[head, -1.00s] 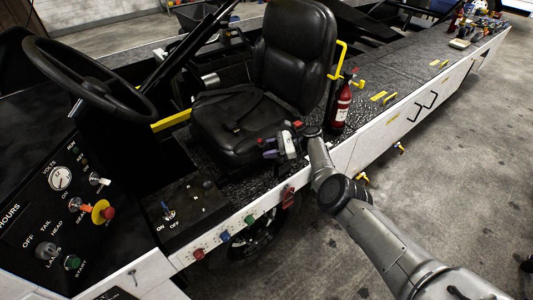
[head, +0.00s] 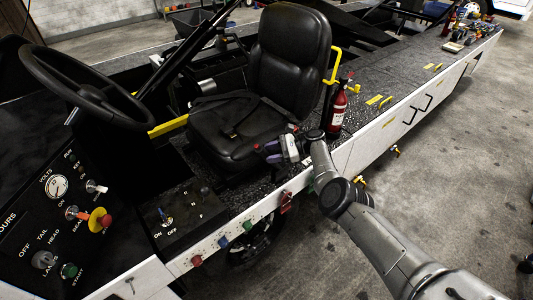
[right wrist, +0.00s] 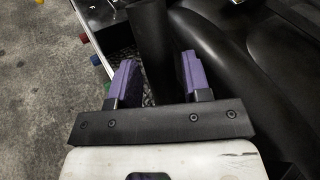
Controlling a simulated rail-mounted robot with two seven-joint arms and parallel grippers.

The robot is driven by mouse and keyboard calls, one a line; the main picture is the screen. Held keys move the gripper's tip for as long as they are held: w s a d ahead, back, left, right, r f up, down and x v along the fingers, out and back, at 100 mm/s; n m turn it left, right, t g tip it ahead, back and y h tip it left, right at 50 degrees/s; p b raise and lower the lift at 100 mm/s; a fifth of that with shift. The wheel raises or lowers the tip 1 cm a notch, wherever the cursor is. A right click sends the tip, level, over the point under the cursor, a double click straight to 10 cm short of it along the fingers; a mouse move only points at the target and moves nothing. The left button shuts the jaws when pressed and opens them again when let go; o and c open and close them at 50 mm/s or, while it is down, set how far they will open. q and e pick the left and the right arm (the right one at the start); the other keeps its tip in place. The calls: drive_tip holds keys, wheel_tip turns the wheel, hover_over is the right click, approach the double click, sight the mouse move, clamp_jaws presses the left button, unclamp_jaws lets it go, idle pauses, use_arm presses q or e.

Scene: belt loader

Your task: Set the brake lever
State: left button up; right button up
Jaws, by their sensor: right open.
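My right gripper (head: 267,152) is beside the front right corner of the black seat in the head view, above the loader's white side edge. In the right wrist view, its two purple fingers (right wrist: 156,75) are open, with a thick black cylindrical bar (right wrist: 152,35) standing between them. The bar appears to be the brake lever, but I cannot tell for sure. I cannot tell whether the fingers touch it. In the head view the bar is hidden or too dark to make out. My left gripper is not in view.
The seat (head: 290,60) is close to the gripper. A red fire extinguisher (head: 338,110) stands behind it on the deck. The steering wheel (head: 85,75) and switch panel (head: 60,225) are at left. Coloured buttons (head: 223,241) line the side. The floor at right is clear.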

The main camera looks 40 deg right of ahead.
drive_tip(key=v, duration=1.2)
drive_tip(key=shift+p, duration=0.35)
drive_tip(key=shift+w, duration=0.1)
